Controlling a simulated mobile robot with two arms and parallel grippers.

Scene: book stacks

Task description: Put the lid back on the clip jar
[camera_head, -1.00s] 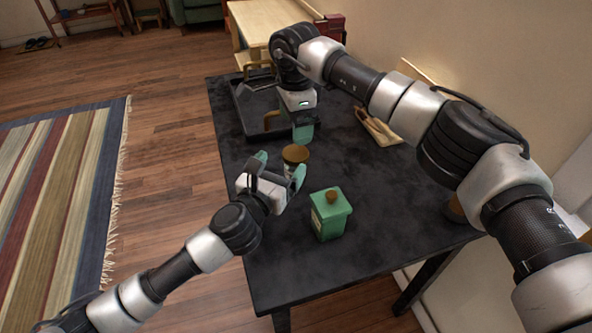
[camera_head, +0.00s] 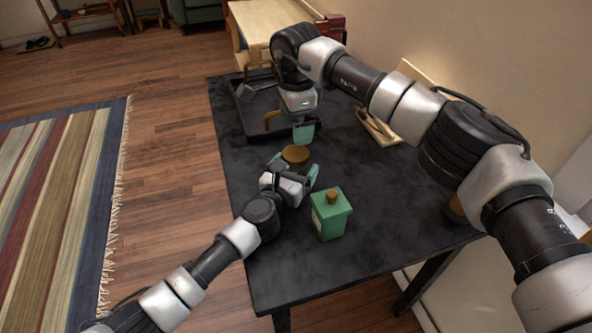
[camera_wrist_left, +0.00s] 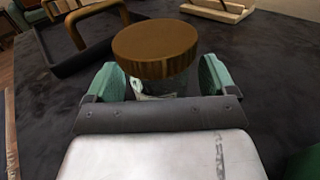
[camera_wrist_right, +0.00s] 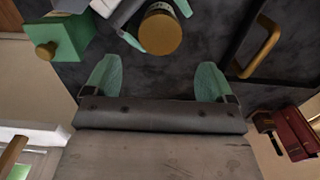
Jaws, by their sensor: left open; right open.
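A round brown lid (camera_head: 295,154) sits on top of the clip jar in the middle of the dark table. In the left wrist view the lid (camera_wrist_left: 156,48) looks level, with part of the pale-labelled jar (camera_wrist_left: 153,88) below it. My left gripper (camera_head: 294,168) is open, with its green fingers on either side of the jar, below the lid; contact cannot be told. The lid also shows in the right wrist view (camera_wrist_right: 160,32). My right gripper (camera_head: 303,132) is open and empty, pointing down beyond the jar. The jar's contents are hidden.
A green box with a knobbed lid (camera_head: 331,216) stands close to the right of my left gripper. A black tray with a tan handle (camera_head: 270,120) lies beyond the jar. A wooden holder (camera_head: 377,128) is by the wall. The table's near part is clear.

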